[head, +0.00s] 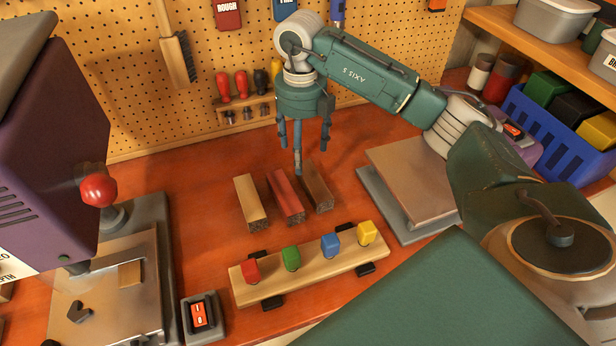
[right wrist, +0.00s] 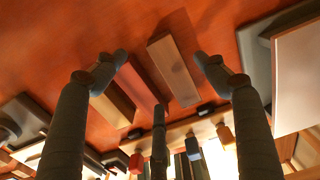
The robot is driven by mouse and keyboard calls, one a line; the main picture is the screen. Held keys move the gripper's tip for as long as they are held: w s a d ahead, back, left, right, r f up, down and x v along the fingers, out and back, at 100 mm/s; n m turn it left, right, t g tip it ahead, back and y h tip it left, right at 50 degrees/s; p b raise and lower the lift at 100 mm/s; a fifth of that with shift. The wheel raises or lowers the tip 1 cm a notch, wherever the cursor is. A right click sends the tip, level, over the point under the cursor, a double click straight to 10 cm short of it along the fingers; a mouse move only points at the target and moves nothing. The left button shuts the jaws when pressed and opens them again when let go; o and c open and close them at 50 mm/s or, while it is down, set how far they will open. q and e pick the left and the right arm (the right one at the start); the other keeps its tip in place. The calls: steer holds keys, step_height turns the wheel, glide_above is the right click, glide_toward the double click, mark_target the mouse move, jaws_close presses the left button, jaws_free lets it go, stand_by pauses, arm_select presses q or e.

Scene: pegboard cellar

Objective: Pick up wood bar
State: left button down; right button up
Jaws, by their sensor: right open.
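Three wood bars lie side by side on the orange-red bench: a pale one (head: 250,203), a reddish one (head: 286,197) and a dark brown one (head: 317,187). My right gripper (head: 302,150) is open and empty, pointing down just behind the reddish and brown bars. In the right wrist view its three fingers (right wrist: 160,80) are spread, with the brown bar (right wrist: 173,70) between the two upper fingertips. There the reddish bar (right wrist: 140,85) and pale bar (right wrist: 112,105) lie to the left, partly behind a finger. My left gripper is not in view.
A board with colored pegs (head: 310,267) stands in front of the bars. A purple machine (head: 50,150) is at left, a switch box (head: 201,316) near the front. A grey stand with a brown plate (head: 412,178) is right of the bars; the pegboard (head: 130,80) is behind.

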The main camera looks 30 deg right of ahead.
mark_target(304, 171)
steer(key=shift+s+f, duration=0.2)
steer(key=shift+f, duration=0.95)
steer(key=shift+f+p, duration=0.3)
steer(key=shift+f, duration=0.3)
step_height(304, 171, down, 4)
steer(key=shift+d+r+p, duration=0.1)
steer(key=shift+r+p, duration=0.1)
steer(key=shift+p, duration=1.05)
steer(key=shift+f, duration=0.6)
steer(key=c, duration=0.4)
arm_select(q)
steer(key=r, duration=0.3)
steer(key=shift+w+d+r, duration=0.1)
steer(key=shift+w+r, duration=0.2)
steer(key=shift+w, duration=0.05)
arm_select(e)
steer(key=c, duration=1)
